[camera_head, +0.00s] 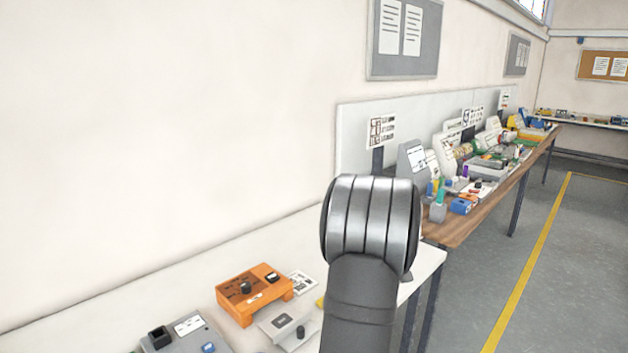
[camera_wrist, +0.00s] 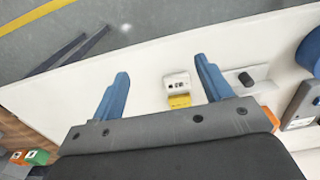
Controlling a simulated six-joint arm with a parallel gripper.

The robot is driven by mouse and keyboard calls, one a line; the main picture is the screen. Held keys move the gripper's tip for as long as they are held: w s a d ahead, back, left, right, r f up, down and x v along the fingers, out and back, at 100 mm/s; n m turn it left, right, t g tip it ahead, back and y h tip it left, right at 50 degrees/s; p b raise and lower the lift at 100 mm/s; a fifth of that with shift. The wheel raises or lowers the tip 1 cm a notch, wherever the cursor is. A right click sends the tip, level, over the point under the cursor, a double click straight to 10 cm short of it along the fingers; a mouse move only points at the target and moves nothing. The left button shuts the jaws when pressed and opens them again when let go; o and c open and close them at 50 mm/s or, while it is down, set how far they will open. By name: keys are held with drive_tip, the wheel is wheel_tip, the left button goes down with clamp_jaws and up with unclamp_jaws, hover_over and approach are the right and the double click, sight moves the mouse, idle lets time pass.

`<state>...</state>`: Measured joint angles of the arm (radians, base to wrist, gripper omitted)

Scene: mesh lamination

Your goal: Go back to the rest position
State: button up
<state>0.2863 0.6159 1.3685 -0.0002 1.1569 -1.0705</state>
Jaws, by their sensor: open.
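My gripper (camera_wrist: 162,86) shows in the wrist view with its two blue fingers spread wide apart and nothing held between them. It is above the white bench top (camera_wrist: 145,62). A small white and yellow device (camera_wrist: 178,90) shows in the gap between the fingers, closer to the right finger; I cannot tell how far below it lies. In the head view my grey arm stands in the lower middle, in front of the bench, and the gripper's fingers are out of view there.
An orange box (camera_head: 254,293) with knobs, a grey flat device (camera_head: 287,326) and a grey control box (camera_head: 188,338) stand on the near white bench. A wooden bench (camera_head: 461,229) with several devices runs off behind. The grey floor (camera_head: 585,240) at the right is clear.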

drive_tip(key=s+a+r+n, duration=0.1)
drive_tip(key=a+r+n, duration=0.1)
drive_tip(key=a+n, duration=0.95)
drive_tip(key=w+a+f, duration=0.1)
drive_tip(key=a+f, duration=0.2)
drive_tip(key=a, duration=0.1)
drive_tip(key=w+a+f+m, duration=0.1)
drive_tip(key=w+a+f, duration=0.1)
drive_tip(key=a, duration=0.3)
drive_tip(key=w+a+f+m, duration=0.1)
drive_tip(key=a+f, duration=0.2)
drive_tip(key=a, duration=0.1)
drive_tip(key=shift+w+a+f+m, duration=0.15)
drive_tip(key=shift+a+f+m, duration=0.1)
drive_tip(key=shift+f, duration=0.45)
